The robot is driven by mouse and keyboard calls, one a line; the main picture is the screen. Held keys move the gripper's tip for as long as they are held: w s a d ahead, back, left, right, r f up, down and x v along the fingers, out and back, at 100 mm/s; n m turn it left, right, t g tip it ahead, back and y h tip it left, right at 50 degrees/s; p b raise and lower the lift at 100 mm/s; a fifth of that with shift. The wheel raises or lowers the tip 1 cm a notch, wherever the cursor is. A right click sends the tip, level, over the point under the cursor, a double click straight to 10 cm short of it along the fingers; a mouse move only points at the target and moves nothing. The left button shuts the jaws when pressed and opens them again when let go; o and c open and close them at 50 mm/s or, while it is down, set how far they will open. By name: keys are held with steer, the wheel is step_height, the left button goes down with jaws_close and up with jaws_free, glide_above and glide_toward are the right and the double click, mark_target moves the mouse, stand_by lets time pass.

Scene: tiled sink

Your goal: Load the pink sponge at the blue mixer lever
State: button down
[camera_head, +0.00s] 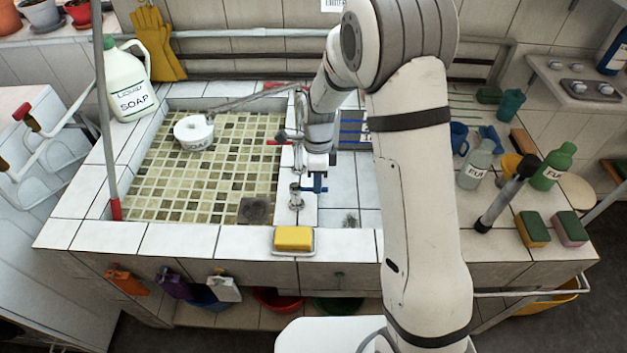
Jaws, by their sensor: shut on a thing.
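The pink sponge (571,229), with a green top, lies on the tiled counter at the far right, well away from my gripper. The blue mixer lever (318,184) shows at the right edge of the sink, beside a chrome fitting (295,196). My gripper (318,172) points down over the blue lever and appears shut on it. The fingertips are small and partly hidden, so the exact contact is hard to see. My arm covers part of the counter right of the sink.
A yellow-green sponge (532,229) lies left of the pink one. A yellow sponge (293,238) sits in a dish at the front edge. The sink basin (185,190) is mostly clear.

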steer(key=shift+s+m+y+b, duration=0.2)
steer(key=shift+s+m, duration=0.2)
steer(key=shift+m, duration=0.45)
steer(key=shift+s+m+y+b, duration=0.15)
steer(key=shift+s+m, duration=0.25)
steer(key=shift+m, duration=0.45)
steer(key=shift+a, duration=0.1)
steer(key=c, duration=1.5)
jaws_free()
steer(key=shift+o, duration=0.2)
steer(key=shift+b+v, duration=0.35)
steer(key=shift+v, duration=3.6)
